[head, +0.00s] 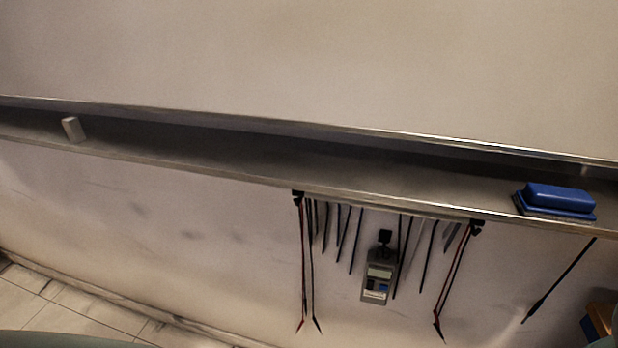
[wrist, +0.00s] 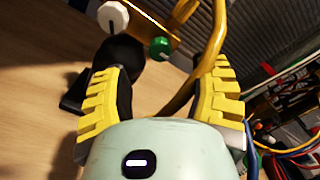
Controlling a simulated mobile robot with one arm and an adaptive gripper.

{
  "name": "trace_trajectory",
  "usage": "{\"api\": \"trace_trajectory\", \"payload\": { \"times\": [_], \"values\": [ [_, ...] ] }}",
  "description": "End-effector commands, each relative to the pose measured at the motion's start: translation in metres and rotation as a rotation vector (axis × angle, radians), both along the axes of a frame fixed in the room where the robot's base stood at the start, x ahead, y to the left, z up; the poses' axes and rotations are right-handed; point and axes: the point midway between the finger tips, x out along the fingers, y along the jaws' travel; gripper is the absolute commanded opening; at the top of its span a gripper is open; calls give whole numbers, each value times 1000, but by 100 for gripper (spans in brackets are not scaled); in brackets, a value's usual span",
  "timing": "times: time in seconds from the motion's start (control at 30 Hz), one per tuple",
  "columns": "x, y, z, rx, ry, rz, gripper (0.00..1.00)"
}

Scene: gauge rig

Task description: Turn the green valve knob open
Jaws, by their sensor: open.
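A white knob (wrist: 113,17) is up and left of the green one. The head view shows neither my gripper nor the green knob.
A curved yellow pipe (wrist: 207,57) runs close to the right finger. A black part (wrist: 120,62) lies behind the left finger. Cables (wrist: 291,150) crowd the right. The head view shows a wall shelf (head: 250,152), a blue block (head: 558,198) and a hanging meter (head: 378,280).

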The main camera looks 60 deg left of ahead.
Motion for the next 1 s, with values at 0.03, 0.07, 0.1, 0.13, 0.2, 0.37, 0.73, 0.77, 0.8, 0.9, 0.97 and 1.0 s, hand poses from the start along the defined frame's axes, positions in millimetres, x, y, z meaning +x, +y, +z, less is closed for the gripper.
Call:
{"api": "trace_trajectory", "payload": {
  "times": [0.03,0.07,0.1,0.13,0.2,0.37,0.73,0.77,0.8,0.9,0.97,1.0],
  "values": [
    [5,-7,1,-3,0,1,59],
    [7,-10,1,-2,1,2,59],
    [10,-14,0,-1,1,0,59],
    [12,-17,0,-2,0,1,59],
    [18,-24,1,-4,0,2,59],
    [30,-38,0,-4,1,4,59],
    [40,-53,1,-2,-1,2,59],
    [41,-53,1,-2,-1,2,59],
    [41,-53,1,-1,-1,1,59],
    [41,-53,0,-1,0,2,59],
    [40,-53,0,-1,0,2,59],
    [40,-53,0,-1,0,2,63]
  ]
}}
